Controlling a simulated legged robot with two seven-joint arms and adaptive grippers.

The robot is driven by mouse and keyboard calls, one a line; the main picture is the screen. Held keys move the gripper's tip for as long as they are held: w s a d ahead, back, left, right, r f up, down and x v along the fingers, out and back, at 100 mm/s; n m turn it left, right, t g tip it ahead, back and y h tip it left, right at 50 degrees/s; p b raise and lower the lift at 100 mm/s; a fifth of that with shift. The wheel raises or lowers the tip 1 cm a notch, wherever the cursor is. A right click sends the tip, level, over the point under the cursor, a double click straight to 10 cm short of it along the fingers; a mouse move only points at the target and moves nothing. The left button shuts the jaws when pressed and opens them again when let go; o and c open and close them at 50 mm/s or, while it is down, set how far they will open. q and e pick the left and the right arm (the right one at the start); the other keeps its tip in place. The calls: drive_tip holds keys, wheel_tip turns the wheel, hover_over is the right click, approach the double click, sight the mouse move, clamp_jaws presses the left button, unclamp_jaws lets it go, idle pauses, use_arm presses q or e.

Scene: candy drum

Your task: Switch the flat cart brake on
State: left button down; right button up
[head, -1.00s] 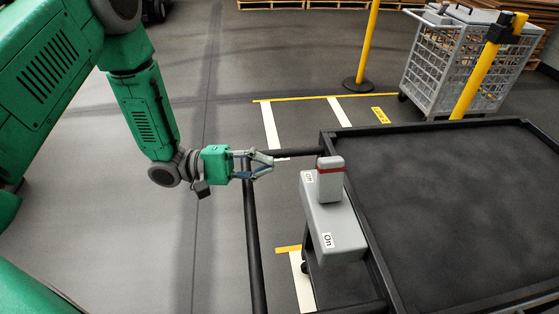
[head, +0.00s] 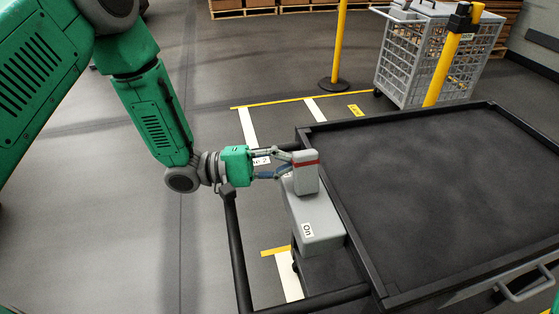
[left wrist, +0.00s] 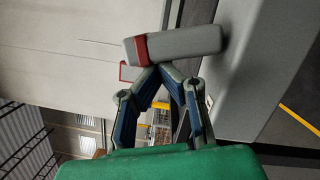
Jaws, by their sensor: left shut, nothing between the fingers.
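The flat cart (head: 430,185) is black, with a dark handle frame on its left side. The brake box (head: 318,222) is grey and sits at the cart's left edge, with an "On" label at its near end. The brake lever (head: 306,178) is a grey upright block with a red band, at the far end of the box. My left gripper (head: 288,164) is shut and empty, its fingertips at the lever's left side. In the left wrist view the lever (left wrist: 185,44) lies just beyond the closed fingertips (left wrist: 160,68); contact is unclear. My right gripper is not visible.
The cart's handle rail (head: 238,250) runs below my left wrist. A grey wire cart (head: 420,60) and yellow posts (head: 338,45) stand behind. The cart top is empty, and the floor at left is clear.

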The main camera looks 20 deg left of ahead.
use_arm(q)
drive_tip(key=shift+s+r+m+p, duration=0.55)
drive_tip(key=shift+m+p, duration=0.45)
drive_tip(key=shift+p, duration=0.15)
drive_tip(key=shift+s+g, duration=0.1)
drive_tip(key=shift+g, duration=0.2)
drive_tip(key=shift+s+r+m+p, duration=0.1)
drive_tip(key=shift+s+m+p, duration=0.2)
drive_tip(key=shift+m+p, duration=0.4)
drive_tip(key=shift+a, duration=0.45)
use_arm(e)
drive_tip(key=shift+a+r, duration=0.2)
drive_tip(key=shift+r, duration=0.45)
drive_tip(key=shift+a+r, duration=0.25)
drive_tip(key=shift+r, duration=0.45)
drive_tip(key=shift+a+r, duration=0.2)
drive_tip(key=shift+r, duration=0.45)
